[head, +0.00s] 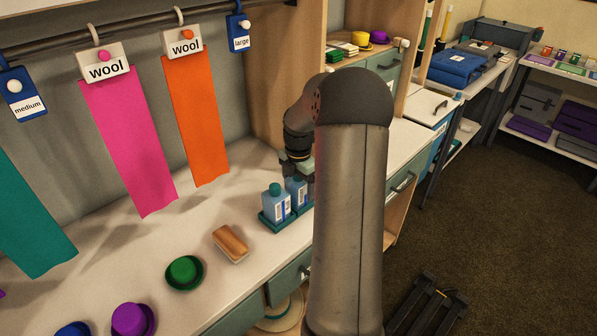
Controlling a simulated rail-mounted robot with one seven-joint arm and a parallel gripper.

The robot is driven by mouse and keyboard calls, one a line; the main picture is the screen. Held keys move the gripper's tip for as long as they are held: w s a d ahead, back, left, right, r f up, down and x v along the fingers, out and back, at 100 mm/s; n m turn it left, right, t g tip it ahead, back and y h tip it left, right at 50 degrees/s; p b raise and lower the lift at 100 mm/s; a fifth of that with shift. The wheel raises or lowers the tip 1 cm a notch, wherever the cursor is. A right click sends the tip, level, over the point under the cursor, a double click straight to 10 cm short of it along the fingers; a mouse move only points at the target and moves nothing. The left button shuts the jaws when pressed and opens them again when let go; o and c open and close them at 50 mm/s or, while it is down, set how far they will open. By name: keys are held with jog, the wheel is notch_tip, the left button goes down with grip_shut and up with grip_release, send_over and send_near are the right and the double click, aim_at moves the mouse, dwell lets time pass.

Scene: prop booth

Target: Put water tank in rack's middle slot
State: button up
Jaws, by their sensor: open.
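Two blue bottle-like tanks with white labels stand upright in a low teal rack (268,225) on the pale counter, a nearer tank (275,206) and a farther tank (296,190). My gripper (299,172) points down at the farther tank, at or just above its top. The gripper is open; its fingers are small and partly hidden by my own arm. I cannot tell whether they touch the tank. My arm also hides the right end of the rack, so I cannot tell what is in its slots there.
A wooden brush-like block (230,243), a green hat (184,273) and a purple hat (133,319) lie left of the rack. Pink cloth (130,145) and orange cloth (195,120) hang from a rail (140,30) above. A wooden partition (283,75) stands behind my gripper.

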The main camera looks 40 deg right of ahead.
notch_tip(320, 180, up, 17)
dwell(0.4)
jog(key=shift+r, duration=0.1)
